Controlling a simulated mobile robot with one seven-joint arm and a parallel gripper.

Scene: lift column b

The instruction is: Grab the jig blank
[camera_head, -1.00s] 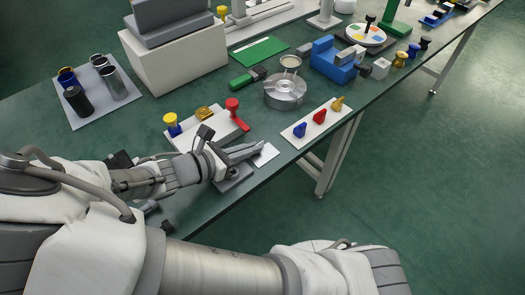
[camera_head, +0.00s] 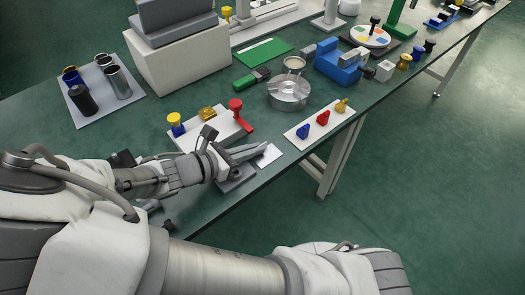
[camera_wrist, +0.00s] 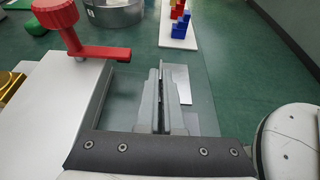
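A small flat white piece (camera_head: 268,155), which looks like the jig blank, lies on the green bench near its front edge. In the wrist view a white piece (camera_wrist: 183,86) shows just right of the fingertips, partly hidden by them. My gripper (camera_head: 262,147) is low over the bench, its fingertips beside the white piece. In the wrist view my gripper (camera_wrist: 160,68) has its fingers side by side with only a thin dark gap. I see nothing clearly held between them. A grey block (camera_head: 236,179) sits below the gripper, partly covered by it.
A white plate (camera_head: 219,130) with a red clamp (camera_head: 236,108) stands close behind my gripper. A white strip (camera_head: 298,137) with blue, red and yellow pieces lies to the right, near the edge. A round metal dish (camera_head: 289,95) stands behind. The floor right of the bench is open.

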